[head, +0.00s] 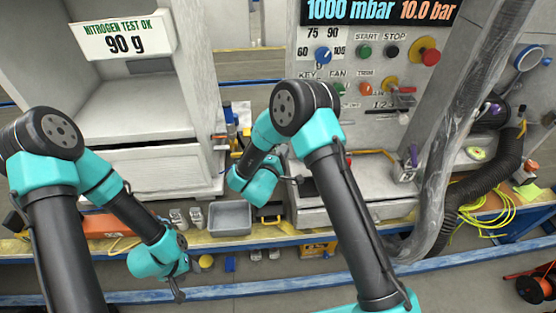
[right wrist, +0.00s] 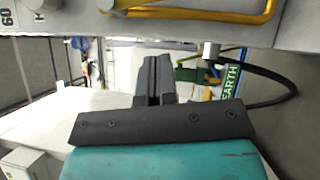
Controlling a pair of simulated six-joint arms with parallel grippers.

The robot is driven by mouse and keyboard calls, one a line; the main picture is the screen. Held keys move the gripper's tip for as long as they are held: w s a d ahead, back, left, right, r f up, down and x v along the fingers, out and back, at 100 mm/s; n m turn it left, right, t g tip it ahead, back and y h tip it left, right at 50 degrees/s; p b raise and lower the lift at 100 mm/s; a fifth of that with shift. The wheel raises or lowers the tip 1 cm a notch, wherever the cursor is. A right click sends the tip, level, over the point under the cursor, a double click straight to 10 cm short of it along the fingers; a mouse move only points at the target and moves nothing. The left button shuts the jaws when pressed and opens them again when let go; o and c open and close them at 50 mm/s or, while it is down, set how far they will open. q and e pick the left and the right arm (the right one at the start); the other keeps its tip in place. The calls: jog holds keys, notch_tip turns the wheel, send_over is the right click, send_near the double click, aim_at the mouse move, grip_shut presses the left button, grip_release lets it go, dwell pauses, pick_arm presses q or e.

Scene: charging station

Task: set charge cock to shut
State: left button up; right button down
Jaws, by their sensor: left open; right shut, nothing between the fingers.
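No readable label marks the charge cock. A small valve with an upright purple lever (head: 413,156) stands on the right of the bench in the head view. My left gripper (head: 178,292) is open and empty, low at the front left, pointing down, far from the valve.
A grey tray (head: 230,218) sits on the bench between my arms. A thick grey hose (head: 455,130) hangs just right of the purple lever. A yellow handle (right wrist: 200,10) and an EARTH sign (right wrist: 231,80) show in the right wrist view. A test cabinet (head: 130,110) stands left.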

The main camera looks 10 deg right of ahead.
jog(key=w+d+r, duration=0.1)
jog(key=w+d, duration=0.1)
jog(key=d, duration=0.3)
jog(key=shift+w+d, duration=0.3)
jog(key=shift+w, duration=0.05)
jog(key=shift+r, duration=0.1)
